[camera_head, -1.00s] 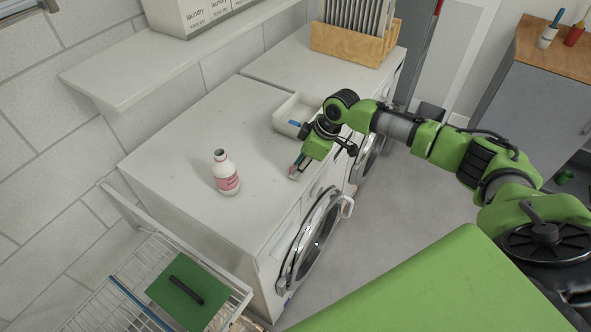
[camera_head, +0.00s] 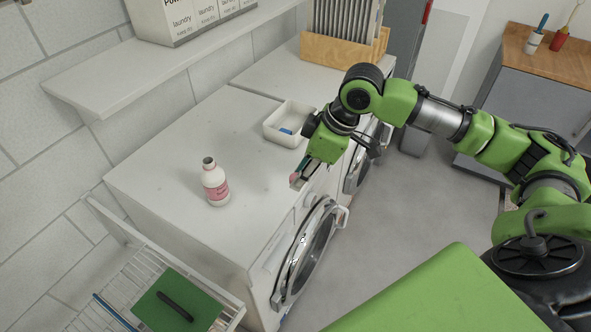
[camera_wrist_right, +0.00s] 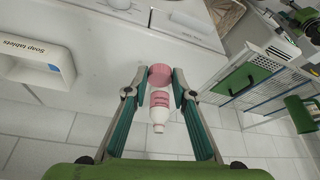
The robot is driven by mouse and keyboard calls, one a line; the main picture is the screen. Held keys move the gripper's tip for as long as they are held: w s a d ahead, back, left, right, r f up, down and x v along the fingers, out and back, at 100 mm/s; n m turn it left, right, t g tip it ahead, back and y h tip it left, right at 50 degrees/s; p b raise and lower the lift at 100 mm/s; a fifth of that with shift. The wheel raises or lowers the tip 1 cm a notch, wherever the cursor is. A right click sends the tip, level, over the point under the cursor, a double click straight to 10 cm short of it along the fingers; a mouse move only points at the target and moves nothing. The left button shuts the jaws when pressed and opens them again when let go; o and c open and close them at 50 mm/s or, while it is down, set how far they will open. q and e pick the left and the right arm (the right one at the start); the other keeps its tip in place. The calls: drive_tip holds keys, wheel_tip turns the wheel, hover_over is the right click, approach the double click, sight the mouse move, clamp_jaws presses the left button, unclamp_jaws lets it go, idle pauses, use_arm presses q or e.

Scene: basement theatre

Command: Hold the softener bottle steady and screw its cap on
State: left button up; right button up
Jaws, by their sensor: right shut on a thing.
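The softener bottle (camera_head: 215,186), white with a pink label and an open neck, stands upright on the white washer top (camera_head: 150,170). It also shows in the right wrist view (camera_wrist_right: 160,114), beyond the fingers. My right gripper (camera_head: 300,174) is over the washer's front edge, to the right of the bottle and apart from it. It is shut on the pink cap (camera_wrist_right: 160,75), which sits between its fingertips; the cap shows only small in the head view (camera_head: 294,177). My left gripper is in neither current view, and nothing holds the bottle.
A white tray (camera_head: 272,133) with a blue thing in it sits behind my right gripper; its side reads "Soap tablets" in the wrist view. A wire rack (camera_head: 78,312) with a green item stands at lower left. A shelf (camera_head: 100,85) overhangs the back. The washer top around the bottle is clear.

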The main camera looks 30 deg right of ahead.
drive_tip(key=shift+s+a+r, duration=0.15)
drive_tip(key=shift+s+r, duration=0.1)
drive_tip(key=shift+s, duration=0.35)
drive_tip(key=shift+s+a+r, duration=0.15)
drive_tip(key=shift+s+r, duration=0.15)
drive_tip(key=shift+s, duration=0.25)
drive_tip(key=shift+s+a+r, duration=0.15)
drive_tip(key=shift+s+r, duration=0.1)
drive_tip(key=shift+s, duration=0.35)
drive_tip(key=shift+a, duration=0.1)
drive_tip(key=a+r+m+t+h, duration=0.1)
drive_tip(key=a+r+m+h, duration=0.1)
drive_tip(key=a+m, duration=0.4)
drive_tip(key=m+h, duration=0.1)
drive_tip(key=m, duration=0.2)
drive_tip(key=shift+w+a+r, duration=0.25)
drive_tip(key=shift+w+r, duration=0.1)
drive_tip(key=shift+r, duration=0.05)
drive_tip(key=shift+d, duration=0.1)
